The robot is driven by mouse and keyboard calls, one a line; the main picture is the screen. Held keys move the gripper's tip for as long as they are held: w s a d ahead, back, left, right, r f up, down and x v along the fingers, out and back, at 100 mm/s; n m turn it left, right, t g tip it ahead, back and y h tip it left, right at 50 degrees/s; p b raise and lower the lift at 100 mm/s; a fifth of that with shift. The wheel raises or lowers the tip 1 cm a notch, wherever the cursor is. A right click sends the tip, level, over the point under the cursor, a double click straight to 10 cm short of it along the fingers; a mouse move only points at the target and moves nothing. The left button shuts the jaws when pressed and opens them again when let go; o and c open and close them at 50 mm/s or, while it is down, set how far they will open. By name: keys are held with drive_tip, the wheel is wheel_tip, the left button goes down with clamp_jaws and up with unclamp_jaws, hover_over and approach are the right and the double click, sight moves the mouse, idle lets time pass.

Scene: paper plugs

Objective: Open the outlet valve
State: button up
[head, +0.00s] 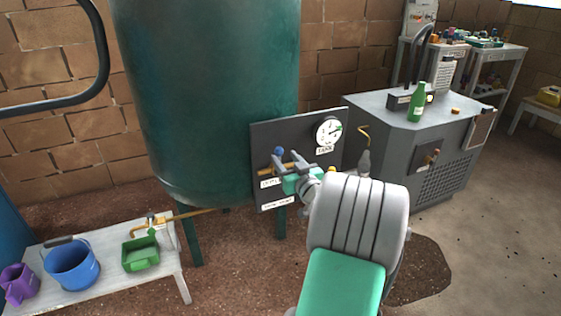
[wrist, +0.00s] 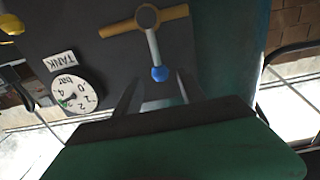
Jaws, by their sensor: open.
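The outlet valve has a metal lever (wrist: 153,46) with a blue knob (wrist: 159,74) at its end. In the wrist view the lever stands across its brass pipe (wrist: 173,13). In the head view the blue knob (head: 278,150) shows at the dark panel (head: 262,138) in front of the green tank (head: 205,90). A white label below is partly hidden by my gripper. My gripper (head: 286,160) is open at the panel. In the wrist view my gripper's fingers (wrist: 157,84) lie left and right of the knob, apart from it.
A pressure gauge (head: 328,132) labelled TANK is on the panel. A grey cabinet (head: 445,150) with a green bottle (head: 417,102) stands right. A low bench (head: 105,286) at left holds a blue bucket (head: 71,265), purple jug (head: 19,286) and green box (head: 140,255). A dark patch (head: 425,270) marks the floor.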

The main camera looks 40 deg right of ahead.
sight(281, 154)
drive_tip(key=shift+x, duration=1.7)
drive_tip(key=c, duration=0.9)
